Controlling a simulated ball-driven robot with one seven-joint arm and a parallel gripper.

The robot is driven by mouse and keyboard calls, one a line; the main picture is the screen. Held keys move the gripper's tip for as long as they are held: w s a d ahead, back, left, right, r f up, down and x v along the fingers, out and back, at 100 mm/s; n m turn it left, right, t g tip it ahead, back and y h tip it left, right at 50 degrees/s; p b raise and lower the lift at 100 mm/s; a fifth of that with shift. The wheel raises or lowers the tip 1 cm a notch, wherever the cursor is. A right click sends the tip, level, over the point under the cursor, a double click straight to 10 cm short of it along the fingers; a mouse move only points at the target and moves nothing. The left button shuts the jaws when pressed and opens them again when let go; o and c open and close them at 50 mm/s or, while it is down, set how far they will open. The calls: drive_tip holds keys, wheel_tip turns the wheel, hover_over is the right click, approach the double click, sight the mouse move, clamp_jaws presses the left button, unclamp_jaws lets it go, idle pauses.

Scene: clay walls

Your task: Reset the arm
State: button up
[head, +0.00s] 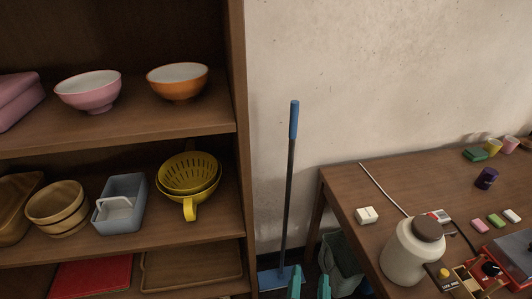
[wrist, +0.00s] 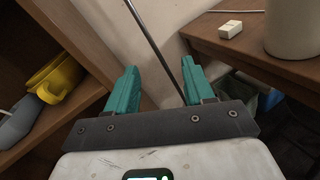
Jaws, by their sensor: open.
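My gripper (head: 310,284) shows at the bottom middle of the head view as two teal fingertips, low between the shelf and the table. In the wrist view my gripper (wrist: 158,90) has its two teal fingers apart, with nothing held between them. The dark handle of a broom or mop passes behind the gap between the fingers there. The rest of my arm is out of the head view.
A wooden shelf (head: 120,142) with bowls and a yellow colander (head: 189,174) stands left. A blue-tipped broom or mop (head: 289,170) leans on the wall. A wooden table (head: 400,176) with a large jar (head: 405,258) stands right, a grey-green bin (head: 342,262) beneath it.

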drive_tip(key=s+d+f+m+g+h, duration=0.1)
drive_tip(key=s+d+f+m+g, duration=0.15)
drive_tip(key=d+m, duration=0.35)
drive_tip(key=s+d+f+m+g+h, duration=0.2)
drive_tip(key=d+m+g, duration=0.1)
drive_tip(key=d+m, duration=0.3)
drive_tip(key=s+d+f+m+g+h, duration=0.1)
drive_tip(key=s+d+f+m+g, duration=0.15)
drive_tip(key=d+m, duration=0.35)
drive_tip(key=s+f+m+g+y, duration=0.3)
drive_tip(key=s+m+g, duration=0.1)
drive_tip(key=s+m, duration=0.2)
drive_tip(key=s+d+f+m+g+y, duration=0.1)
drive_tip(key=s+f+m+g+y, duration=0.2)
drive_tip(key=s+m, duration=0.3)
drive_tip(key=shift+s+d+g, duration=0.15)
drive_tip(key=shift+s+g, duration=0.25)
drive_tip(key=shift+s, duration=0.2)
drive_tip(key=shift+f, duration=0.1)
